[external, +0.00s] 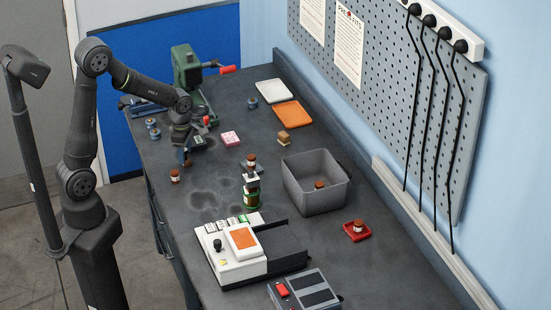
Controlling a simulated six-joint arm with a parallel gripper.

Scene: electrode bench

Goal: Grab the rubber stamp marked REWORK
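No marking REWORK is legible on anything at this size, so I cannot tell which stamp bears it. Several small brown-knobbed things look like stamps. One brown-knobbed piece (174,176) stands near the bench's left edge, just below my gripper in the picture. Another brown-knobbed piece (252,160) is mid-bench. One more brown-topped piece (319,184) is inside the grey bin (303,192), and another (357,227) is on a small red tray (364,236). My gripper (186,160) points down over the bench's left part; its fingers are too small and dark to read.
A green-and-white bottle-like object (251,194) stands mid-bench. A white device with an orange panel (241,238) is in front of it. A green machine (186,66), an orange tray (288,113) and a white tray (271,91) are at the back. A pegboard (375,90) with black cables borders the right.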

